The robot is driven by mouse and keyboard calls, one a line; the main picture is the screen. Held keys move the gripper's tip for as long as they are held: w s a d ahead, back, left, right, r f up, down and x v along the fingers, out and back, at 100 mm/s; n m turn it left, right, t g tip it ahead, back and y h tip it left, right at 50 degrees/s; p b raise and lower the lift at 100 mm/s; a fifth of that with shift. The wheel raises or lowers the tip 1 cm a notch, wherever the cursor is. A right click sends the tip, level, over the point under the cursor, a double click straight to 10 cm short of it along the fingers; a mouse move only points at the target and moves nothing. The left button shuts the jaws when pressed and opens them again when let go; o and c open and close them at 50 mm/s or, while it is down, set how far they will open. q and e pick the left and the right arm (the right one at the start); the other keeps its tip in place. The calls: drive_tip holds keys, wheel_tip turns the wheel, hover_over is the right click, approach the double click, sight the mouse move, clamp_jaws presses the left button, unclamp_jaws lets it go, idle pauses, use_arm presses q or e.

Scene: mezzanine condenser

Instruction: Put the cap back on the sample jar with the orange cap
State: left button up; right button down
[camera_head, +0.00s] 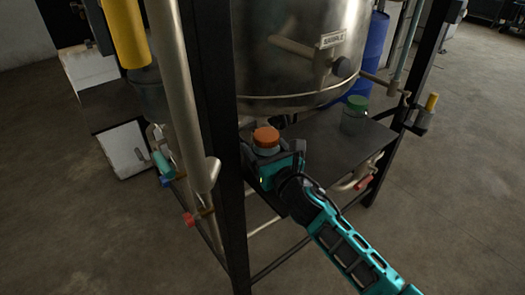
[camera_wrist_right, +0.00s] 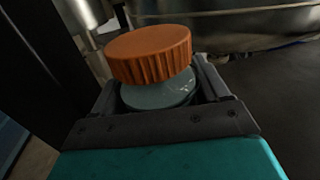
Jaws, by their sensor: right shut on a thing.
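The sample jar with the orange cap is in my right gripper (camera_head: 268,158), at the near left end of the dark shelf. The gripper is shut on the jar's glass body (camera_wrist_right: 158,92), with one finger on each side below the cap. The ribbed orange cap (camera_wrist_right: 150,55) sits above the glass, and in the head view the orange cap (camera_head: 266,137) shows over the gripper. I cannot tell whether it is fully seated. The lower jar is hidden by the gripper. My left gripper is not in view.
A green-capped jar (camera_head: 355,113) stands on the shelf (camera_head: 318,135) to the right. A large steel vessel (camera_head: 290,50) hangs above the shelf. A dark frame post (camera_head: 222,130) stands close left of my right gripper. The shelf between gripper and green-capped jar is clear.

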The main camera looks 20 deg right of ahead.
drive_tip(key=shift+w, duration=0.1)
drive_tip(key=shift+f, duration=0.2)
unclamp_jaws()
drive_tip(key=shift+r, duration=0.2)
drive_tip(key=s, duration=0.4)
drive_tip(key=s+d, duration=0.1)
drive_tip(key=s, duration=0.7)
drive_tip(key=shift+d, duration=0.35)
